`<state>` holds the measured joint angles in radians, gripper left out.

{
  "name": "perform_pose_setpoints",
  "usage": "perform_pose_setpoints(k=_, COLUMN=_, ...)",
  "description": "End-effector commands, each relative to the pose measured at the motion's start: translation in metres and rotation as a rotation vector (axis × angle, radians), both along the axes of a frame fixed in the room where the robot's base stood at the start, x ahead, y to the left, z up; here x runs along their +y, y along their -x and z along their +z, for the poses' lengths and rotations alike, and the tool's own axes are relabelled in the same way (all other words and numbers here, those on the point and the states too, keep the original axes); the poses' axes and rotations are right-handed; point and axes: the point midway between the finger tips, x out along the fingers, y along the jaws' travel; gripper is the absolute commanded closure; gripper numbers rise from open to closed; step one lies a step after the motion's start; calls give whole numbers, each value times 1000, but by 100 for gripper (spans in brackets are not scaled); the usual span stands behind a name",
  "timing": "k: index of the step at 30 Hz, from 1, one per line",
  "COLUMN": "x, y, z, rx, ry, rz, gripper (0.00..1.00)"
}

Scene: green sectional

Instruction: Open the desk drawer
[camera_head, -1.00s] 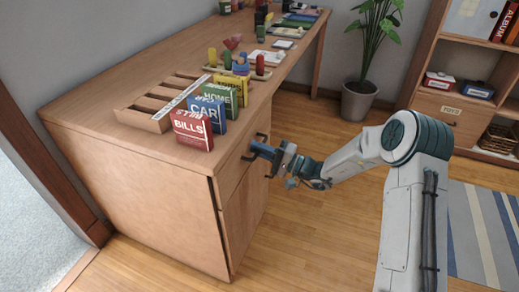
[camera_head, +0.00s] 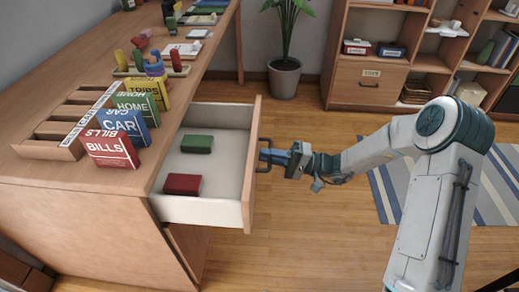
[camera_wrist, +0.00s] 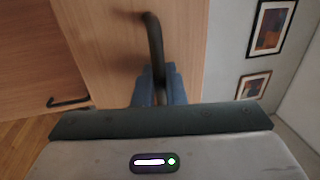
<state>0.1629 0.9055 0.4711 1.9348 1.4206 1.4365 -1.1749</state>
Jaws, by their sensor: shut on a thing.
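The desk drawer (camera_head: 218,211) is pulled out from the desk (camera_head: 85,215), and its pale inside shows. A green block (camera_head: 197,143) and a dark red block (camera_head: 183,184) lie in it. My gripper (camera_head: 267,156) is at the drawer front, shut on the dark drawer handle (camera_wrist: 153,45). The wrist view shows the blue fingers (camera_wrist: 158,88) around the lower part of the handle, against the wooden drawer front (camera_wrist: 110,50). The handle's gripped end is hidden between the fingers.
Cards marked BILLS (camera_head: 110,150), CAR (camera_head: 122,127), HOME and TRIPS stand on the desk beside a wooden sorter (camera_head: 60,130). A potted plant (camera_head: 285,75) and a shelf unit (camera_head: 345,70) stand at the back. Wooden floor (camera_head: 300,230) is open right of the drawer.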

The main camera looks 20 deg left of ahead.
Motion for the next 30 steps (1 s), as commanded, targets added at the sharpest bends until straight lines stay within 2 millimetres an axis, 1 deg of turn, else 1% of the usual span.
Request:
perform_pose_setpoints(k=1, x=-11, y=-3, z=0, rx=-1, ry=1, rz=-1, gripper=100)
perform_pose_setpoints(k=3, x=-26, y=-6, z=0, rx=0, ry=0, rz=3, gripper=100)
perform_pose_setpoints(k=9, x=-64, y=-15, z=0, rx=0, ry=1, rz=5, gripper=100)
perform_pose_setpoints(k=15, x=-88, y=-21, z=0, rx=-2, ry=1, rz=4, gripper=100)
perform_pose_setpoints(k=21, x=-98, y=-24, z=0, rx=0, ry=1, rz=4, gripper=100)
perform_pose_setpoints(k=30, x=-98, y=-24, z=0, rx=0, ry=1, rz=4, gripper=100)
